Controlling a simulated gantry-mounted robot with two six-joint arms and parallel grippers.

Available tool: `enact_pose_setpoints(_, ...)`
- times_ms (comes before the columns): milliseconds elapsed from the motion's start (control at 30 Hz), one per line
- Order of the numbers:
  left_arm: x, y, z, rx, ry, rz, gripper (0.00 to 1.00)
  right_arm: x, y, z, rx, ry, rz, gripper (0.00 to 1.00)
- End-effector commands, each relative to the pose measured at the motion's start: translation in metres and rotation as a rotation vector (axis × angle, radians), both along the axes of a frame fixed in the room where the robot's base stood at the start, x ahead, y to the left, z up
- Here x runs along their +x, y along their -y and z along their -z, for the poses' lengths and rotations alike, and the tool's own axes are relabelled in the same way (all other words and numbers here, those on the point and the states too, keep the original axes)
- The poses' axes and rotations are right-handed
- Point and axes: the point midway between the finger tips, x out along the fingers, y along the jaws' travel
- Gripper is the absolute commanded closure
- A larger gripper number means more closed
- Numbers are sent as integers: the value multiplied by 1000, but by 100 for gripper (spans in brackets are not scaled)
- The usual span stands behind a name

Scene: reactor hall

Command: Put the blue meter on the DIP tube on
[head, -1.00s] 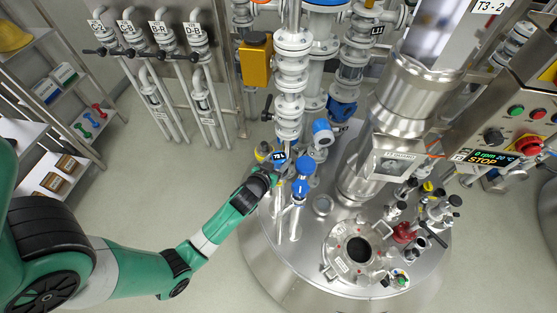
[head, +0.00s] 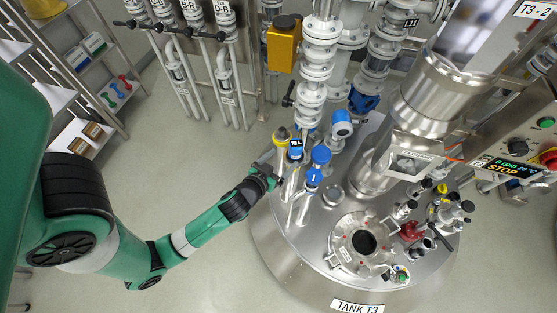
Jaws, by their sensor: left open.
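A small blue meter (head: 296,150) with a dark face and pale lettering stands above the left of the slim metal tubes on the tank lid. A metal tube (head: 287,188) rises below it; I cannot tell which tube is the DIP tube, or whether the meter is seated. Two other blue heads are close by: a blue-capped fitting (head: 320,157) just right and a round-faced blue gauge (head: 341,127) behind. My left gripper (head: 275,176) is open, just left of and below the small meter, its dark fingers close to the tubes; contact is unclear. My right gripper is not in view.
Flanged pipes and a yellow box (head: 284,45) stand behind the tubes. A round hatch (head: 362,243) and several valves (head: 437,215) crowd the lid's right. A control panel (head: 518,173) is at the far right. Floor left of the tank (head: 205,275) is clear.

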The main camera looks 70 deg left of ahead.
Motion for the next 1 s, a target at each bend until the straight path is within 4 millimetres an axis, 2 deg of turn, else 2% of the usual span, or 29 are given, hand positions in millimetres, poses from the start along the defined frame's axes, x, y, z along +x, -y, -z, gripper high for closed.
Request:
enact_pose_setpoints(167, -13, 10, -7, 1, 1, 0, 7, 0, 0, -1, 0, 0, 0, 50)
enact_pose_setpoints(533, -12, 11, -7, 1, 2, 0, 7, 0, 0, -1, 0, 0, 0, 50)
enact_pose_setpoints(600, -5, 11, -14, 4, 18, 7, 7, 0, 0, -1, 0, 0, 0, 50)
enact_pose_setpoints(667, 11, 12, -30, 12, 55, 27, 7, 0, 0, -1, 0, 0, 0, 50)
enact_pose_setpoints(767, 59, 20, -88, 38, 177, 90, 7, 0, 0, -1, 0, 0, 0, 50)
enact_pose_setpoints(800, 82, 27, -122, 53, 243, 127, 7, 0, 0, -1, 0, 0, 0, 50)
enact_pose_setpoints(867, 114, 42, -181, 80, 355, 193, 7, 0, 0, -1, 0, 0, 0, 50)
enact_pose_setpoints(900, 132, 55, -224, 99, 433, 241, 7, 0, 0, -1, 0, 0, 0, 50)
enact_pose_setpoints(967, 150, 78, -291, 133, 551, 315, 7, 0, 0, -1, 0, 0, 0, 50)
enact_pose_setpoints(1000, 156, 94, -335, 158, 629, 364, 7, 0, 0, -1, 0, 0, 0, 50)
